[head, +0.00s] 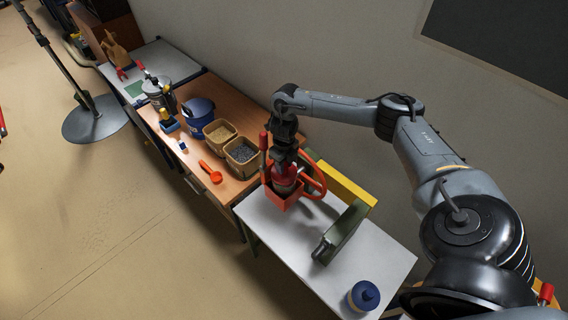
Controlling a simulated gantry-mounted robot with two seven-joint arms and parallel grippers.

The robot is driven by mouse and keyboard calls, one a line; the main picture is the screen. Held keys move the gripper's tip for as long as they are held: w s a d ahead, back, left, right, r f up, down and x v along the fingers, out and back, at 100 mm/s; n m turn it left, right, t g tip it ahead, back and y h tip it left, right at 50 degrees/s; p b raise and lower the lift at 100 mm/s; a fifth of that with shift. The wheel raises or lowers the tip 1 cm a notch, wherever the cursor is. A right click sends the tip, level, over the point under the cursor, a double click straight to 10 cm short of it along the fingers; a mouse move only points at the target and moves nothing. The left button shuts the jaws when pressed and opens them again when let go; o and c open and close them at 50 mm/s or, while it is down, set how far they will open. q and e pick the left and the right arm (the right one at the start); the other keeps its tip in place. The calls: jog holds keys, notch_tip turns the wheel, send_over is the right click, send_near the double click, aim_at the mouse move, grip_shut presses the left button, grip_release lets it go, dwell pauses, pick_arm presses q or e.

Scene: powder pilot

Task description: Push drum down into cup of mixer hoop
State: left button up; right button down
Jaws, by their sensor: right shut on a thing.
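The drum (284,181) is dark red with a pale band. It stands roughly upright at the orange-red cup (282,202) of the mixer hoop, with its lower part hidden by the cup wall. I cannot tell whether it rests on the cup floor. The mixer hoop (320,183) curves up to the right of the drum. My right gripper (284,161) reaches down from above and is shut on the top of the drum; its fingertips are hard to make out.
A red-handled lever (263,142) stands just left of my right gripper. A green machine arm (342,232) and yellow panel (343,181) are to the right on the white table (283,236). A blue-lidded jar (363,296) stands in front. The wooden bench (228,185) holds tubs and an orange scoop (211,172).

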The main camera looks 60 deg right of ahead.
aim_at(284, 178)
jog(key=shift+f+b, duration=0.4)
jog(key=shift+f, duration=0.2)
jog(key=shift+f+b, duration=0.55)
jog(key=shift+f, duration=0.25)
jog(key=c, duration=0.8)
grip_release()
jog(key=shift+o, duration=0.5)
